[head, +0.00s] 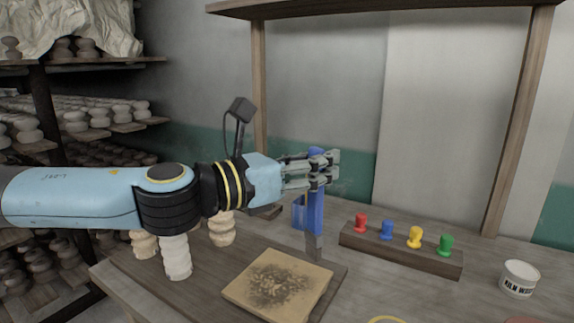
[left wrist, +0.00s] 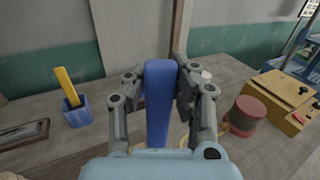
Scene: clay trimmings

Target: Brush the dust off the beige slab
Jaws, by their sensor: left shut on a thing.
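The beige slab (head: 245,292) lies flat on a dark wooden board (head: 338,272) at the front of the table in the head view. Dark dust (head: 282,284) covers its middle. My left gripper (head: 322,168) is shut on the blue handle of a brush (head: 315,212), which hangs roughly upright with its grey lower end near the slab's far right edge. I cannot tell whether that end touches anything. In the left wrist view the blue handle (left wrist: 158,95) stands between the fingers. My right gripper is out of view.
A wooden block with red, blue, yellow and green pegs (head: 400,251) and a white tub (head: 519,278) stand at right. Pale turned pieces (head: 176,258) stand left of the slab. A blue cup (left wrist: 77,112) holds a yellow stick. A yellow box (left wrist: 285,100) is at right.

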